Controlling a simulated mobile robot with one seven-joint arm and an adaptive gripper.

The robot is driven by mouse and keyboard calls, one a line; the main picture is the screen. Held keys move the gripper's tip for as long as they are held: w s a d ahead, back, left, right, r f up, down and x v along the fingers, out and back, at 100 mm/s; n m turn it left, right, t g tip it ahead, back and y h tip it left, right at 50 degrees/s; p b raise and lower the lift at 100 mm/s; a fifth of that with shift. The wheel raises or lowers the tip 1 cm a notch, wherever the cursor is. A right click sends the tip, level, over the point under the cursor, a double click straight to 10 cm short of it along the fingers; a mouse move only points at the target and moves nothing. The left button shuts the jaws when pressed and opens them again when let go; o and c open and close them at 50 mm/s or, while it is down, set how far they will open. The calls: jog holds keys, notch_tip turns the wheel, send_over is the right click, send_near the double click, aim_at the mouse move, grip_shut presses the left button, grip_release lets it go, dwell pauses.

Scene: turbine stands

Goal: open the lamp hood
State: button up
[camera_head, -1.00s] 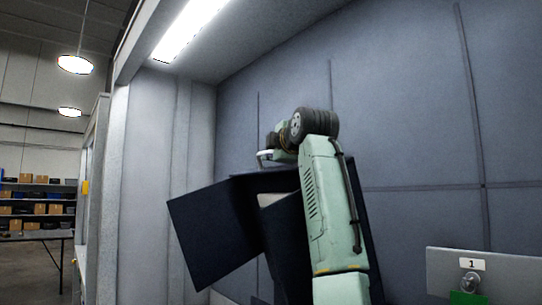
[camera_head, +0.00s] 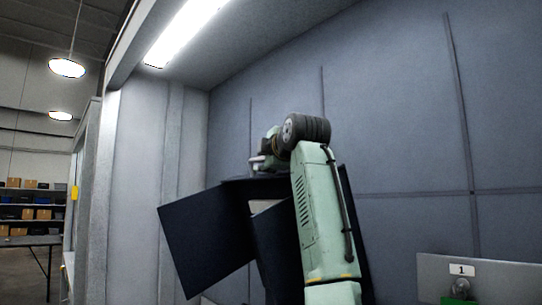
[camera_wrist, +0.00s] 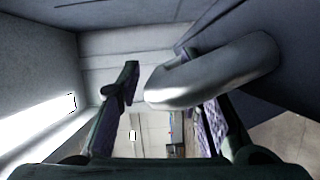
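A dark navy boxy hood (camera_head: 207,238) with an angled panel at its left stands behind my arm in the head view. I take it for the lamp hood; my arm covers part of it. A silver curved handle (camera_wrist: 215,75) shows large in the wrist view, beside a dark surface (camera_wrist: 290,60). My gripper (camera_wrist: 160,68) has its two fingers apart, one left of the handle and one partly hidden behind it. I cannot tell whether either finger touches the handle. In the head view my gripper (camera_head: 262,160) is small, at the hood's top edge.
A grey panelled wall (camera_head: 405,120) stands behind the hood. A bright strip lamp (camera_head: 185,30) is overhead. A grey panel labelled 1 (camera_head: 500,275) is at the lower right. Shelves with boxes (camera_head: 32,205) stand far left.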

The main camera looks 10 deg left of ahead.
jog(key=v, duration=1.1)
jog(key=shift+s, duration=0.25)
jog(key=shift+d+f, duration=0.1)
